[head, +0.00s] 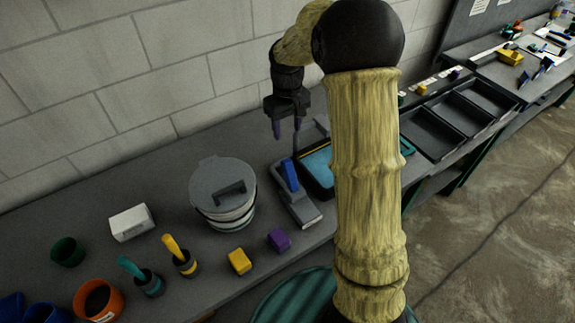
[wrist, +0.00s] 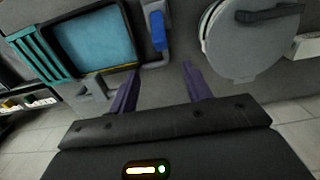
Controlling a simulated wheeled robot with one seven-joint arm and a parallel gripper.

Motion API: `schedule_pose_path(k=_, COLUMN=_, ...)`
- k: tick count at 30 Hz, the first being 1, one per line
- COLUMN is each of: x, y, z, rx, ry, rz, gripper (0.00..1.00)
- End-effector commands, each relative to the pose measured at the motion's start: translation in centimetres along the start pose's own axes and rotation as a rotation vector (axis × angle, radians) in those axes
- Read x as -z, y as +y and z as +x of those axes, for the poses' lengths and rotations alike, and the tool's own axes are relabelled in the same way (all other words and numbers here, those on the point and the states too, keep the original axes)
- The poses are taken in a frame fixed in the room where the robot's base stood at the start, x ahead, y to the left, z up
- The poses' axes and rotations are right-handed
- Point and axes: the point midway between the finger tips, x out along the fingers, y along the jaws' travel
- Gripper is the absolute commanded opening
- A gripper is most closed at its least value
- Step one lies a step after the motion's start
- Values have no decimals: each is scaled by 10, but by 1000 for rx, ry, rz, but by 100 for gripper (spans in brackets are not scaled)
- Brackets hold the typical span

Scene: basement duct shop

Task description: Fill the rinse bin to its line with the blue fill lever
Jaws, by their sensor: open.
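The blue fill lever (head: 290,175) stands on a grey base (head: 308,212) on the bench, between the lidded bucket and the rinse bin. It also shows in the wrist view (wrist: 157,28), ahead of my fingers. The rinse bin (head: 312,187) is a dark-rimmed tray with a flat blue surface inside; my arm hides its right part. In the wrist view the bin (wrist: 136,66) lies left of the lever. My gripper (head: 287,132) is open and empty, above the bench behind the lever. Its two purple fingers (wrist: 160,78) are apart, touching nothing.
A lidded bucket (head: 222,175) stands left of the lever. A yellow block (head: 240,261) and purple block (head: 279,240) lie near the front edge. Cups, a white box (head: 131,222) and an orange pot (head: 98,299) are farther left. The block wall (head: 160,70) is close behind.

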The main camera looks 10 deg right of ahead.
Motion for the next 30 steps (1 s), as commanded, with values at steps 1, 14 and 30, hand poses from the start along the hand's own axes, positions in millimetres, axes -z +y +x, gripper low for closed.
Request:
schedule_pose_path(k=1, x=0, y=0, z=0, rx=0, ry=0, rz=0, gripper=49)
schedule_pose_path(k=14, x=-1, y=0, z=40, rx=1, ry=-4, rz=2, gripper=49)
schedule_pose_path(k=30, x=-1, y=1, z=131, rx=1, ry=-3, rz=3, gripper=49)
